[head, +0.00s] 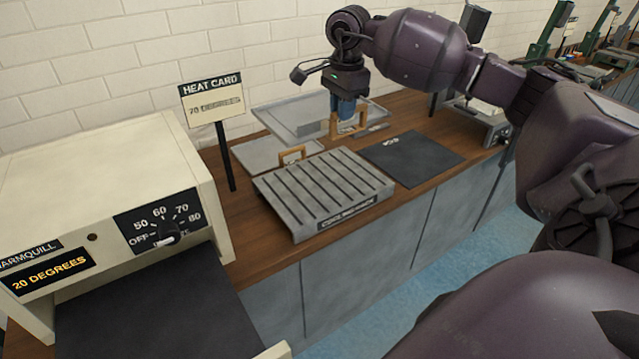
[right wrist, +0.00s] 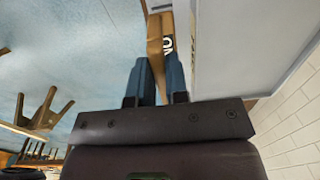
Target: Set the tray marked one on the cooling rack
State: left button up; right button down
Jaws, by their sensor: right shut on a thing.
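The grey slatted cooling rack (head: 318,187) stands on the wooden counter, its top bare, with a label on its front edge. My right gripper (head: 347,117) is behind the rack, its blue fingers shut on the wooden handle (head: 335,124) of a shallow grey tray (head: 283,113). That tray appears raised above the counter. A second grey tray (head: 255,152) with a wooden handle lies behind the rack. My left gripper is out of view.
A cream oven (head: 100,180) with a dial stands at the left. A heat card (head: 212,98) on a black post rises between it and the rack. A black mat (head: 412,157) lies right of the rack. Another appliance (head: 483,122) stands farther right; a brick wall is behind.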

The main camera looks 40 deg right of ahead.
jog(key=shift+w+f+b, duration=0.1)
jog(key=shift+f+b, duration=0.1)
jog(key=shift+b, duration=0.2)
jog(key=shift+f, duration=0.4)
notch_tip(320, 180, down, 19)
jog(key=shift+d+r+b, duration=0.1)
jog(key=shift+b, duration=0.25)
jog(key=c, duration=1.6)
grip_release()
jog(key=shift+f, duration=0.25)
jog(key=o, duration=0.5)
